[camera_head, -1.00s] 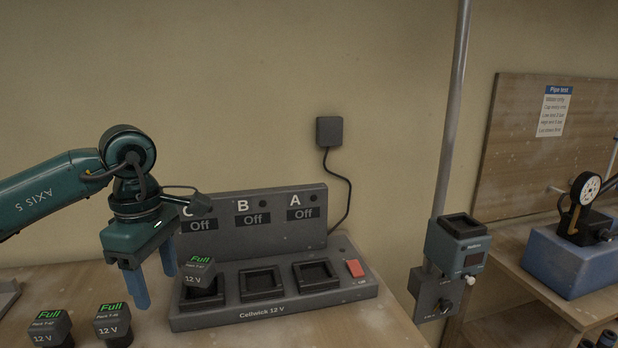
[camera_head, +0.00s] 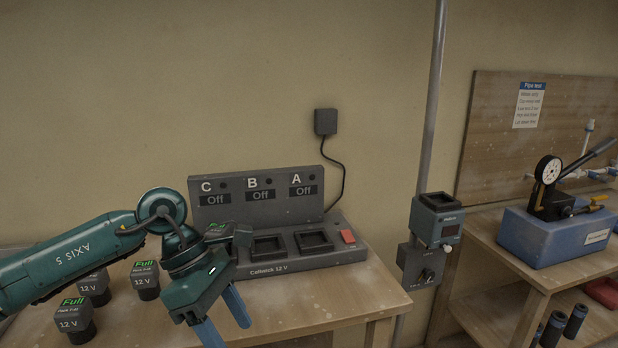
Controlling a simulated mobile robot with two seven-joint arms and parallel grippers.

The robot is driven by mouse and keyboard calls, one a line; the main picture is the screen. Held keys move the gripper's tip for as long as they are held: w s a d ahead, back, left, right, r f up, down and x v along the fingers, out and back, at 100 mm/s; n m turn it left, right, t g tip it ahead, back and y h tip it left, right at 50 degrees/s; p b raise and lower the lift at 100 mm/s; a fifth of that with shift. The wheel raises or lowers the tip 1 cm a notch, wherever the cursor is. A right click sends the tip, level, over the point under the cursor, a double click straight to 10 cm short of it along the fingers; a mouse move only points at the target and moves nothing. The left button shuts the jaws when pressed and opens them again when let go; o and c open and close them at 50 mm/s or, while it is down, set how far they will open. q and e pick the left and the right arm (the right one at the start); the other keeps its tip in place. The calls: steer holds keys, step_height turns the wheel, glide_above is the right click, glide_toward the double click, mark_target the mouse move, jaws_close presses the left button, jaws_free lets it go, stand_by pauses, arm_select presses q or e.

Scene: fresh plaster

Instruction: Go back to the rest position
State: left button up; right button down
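My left arm comes in from the left. Its gripper (camera_head: 222,320) points downward in front of the charger, with its two blue fingers apart and nothing between them. The grey Cellwick 12 V charger (camera_head: 310,262) stands on the wooden bench behind it. Bays B (camera_head: 267,246) and A (camera_head: 313,241) are empty, and all three labels read Off. My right gripper is not in view.
Three more "Full" packs stand at the bench's left: one in front (camera_head: 75,319), one behind (camera_head: 96,288), one nearer my arm (camera_head: 145,279). A metal pole (camera_head: 433,100) carries a small teal device (camera_head: 437,218). A blue pump box (camera_head: 560,235) stands on the right bench.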

arm_select(q)
steer(key=s+d+r+n+g+h, duration=0.1)
steer(key=s+d+n+h, duration=0.3)
steer(key=d+h, duration=0.3)
steer(key=s+d+r+n+g+h, duration=0.1)
steer(key=s+d+n+h, duration=0.25)
steer(key=d+h, duration=0.35)
steer(key=w+a+f+n+t+y, duration=0.2)
steer(key=a+f+n+t+y, duration=0.15)
steer(key=n+t, duration=0.6)
steer(key=w+a+f+n+t+y+p, duration=0.15)
steer(key=f+n+t, duration=0.25)
steer(key=n, duration=1)
steer(key=w+a+f+n+t+y+b, duration=0.15)
steer(key=a+f+n+t+y, duration=0.25)
steer(key=n+t, duration=0.5)
steer(key=s+a+f+n+g+y, duration=0.3)
steer(key=s+a+f+n+g, duration=0.1)
steer(key=f, duration=0.4)
steer(key=s+a+f+n+g+y+p, duration=0.1)
steer(key=s+a+f+n+g+y, duration=0.2)
steer(key=s+f+n, duration=0.4)
step_height(320, 180, down, 3)
steer(key=shift+s+a+r+n+g+y, duration=0.25)
steer(key=shift+a+n+g+y, duration=0.2)
steer(key=shift+n, duration=0.35)
